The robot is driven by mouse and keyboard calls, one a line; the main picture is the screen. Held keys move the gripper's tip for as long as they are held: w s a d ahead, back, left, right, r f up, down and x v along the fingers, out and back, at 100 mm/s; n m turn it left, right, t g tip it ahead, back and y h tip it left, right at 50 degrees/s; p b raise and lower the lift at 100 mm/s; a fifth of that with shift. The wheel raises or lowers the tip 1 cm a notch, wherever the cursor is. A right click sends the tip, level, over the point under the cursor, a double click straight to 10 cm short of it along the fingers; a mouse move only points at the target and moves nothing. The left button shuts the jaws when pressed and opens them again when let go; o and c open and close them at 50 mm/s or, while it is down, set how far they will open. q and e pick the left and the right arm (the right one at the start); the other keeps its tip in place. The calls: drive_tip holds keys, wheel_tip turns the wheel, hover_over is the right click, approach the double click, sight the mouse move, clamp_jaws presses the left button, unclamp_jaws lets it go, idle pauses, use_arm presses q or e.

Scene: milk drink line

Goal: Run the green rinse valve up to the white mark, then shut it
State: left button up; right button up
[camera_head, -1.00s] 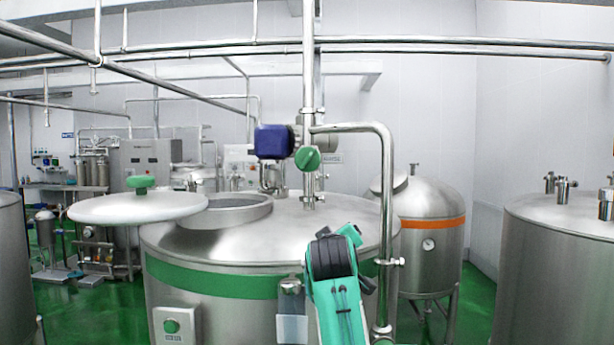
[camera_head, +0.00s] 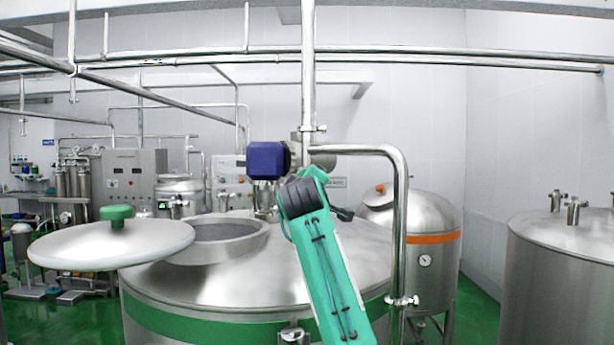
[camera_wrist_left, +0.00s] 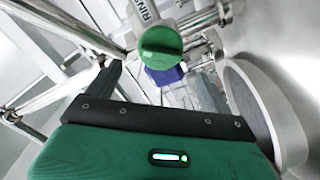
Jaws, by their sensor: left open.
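The round green valve knob (camera_wrist_left: 160,47) shows in the left wrist view, just ahead of my left gripper (camera_wrist_left: 155,82), with a raised grip bar across its face. A pale plate with partly readable letters stands beside it. My left gripper is open, its dark fingers apart, and the knob lies beyond them; I cannot make out contact. In the head view my green and black arm rises in front of the valve and hides the knob and my fingertips. The blue valve box (camera_head: 268,160) shows just left of there. I cannot make out a white mark. My right gripper is out of view.
A large steel tank (camera_head: 190,290) with a green band and an open round hatch (camera_head: 228,240) stands below. A white lid (camera_head: 110,243) with a green handle is at left. A bent vertical pipe (camera_head: 400,220) stands close right of my arm.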

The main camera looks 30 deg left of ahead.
use_arm(q)
drive_tip(key=p+x, duration=0.3)
drive_tip(key=x, duration=0.4)
drive_tip(key=shift+w+a+f, duration=0.1)
drive_tip(key=shift+c, duration=0.2)
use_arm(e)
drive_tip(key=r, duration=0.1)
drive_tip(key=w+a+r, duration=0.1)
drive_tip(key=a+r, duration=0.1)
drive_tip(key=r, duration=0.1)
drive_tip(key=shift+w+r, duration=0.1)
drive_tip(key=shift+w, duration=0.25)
use_arm(q)
drive_tip(key=c, duration=0.8)
drive_tip(key=shift+c, duration=0.2)
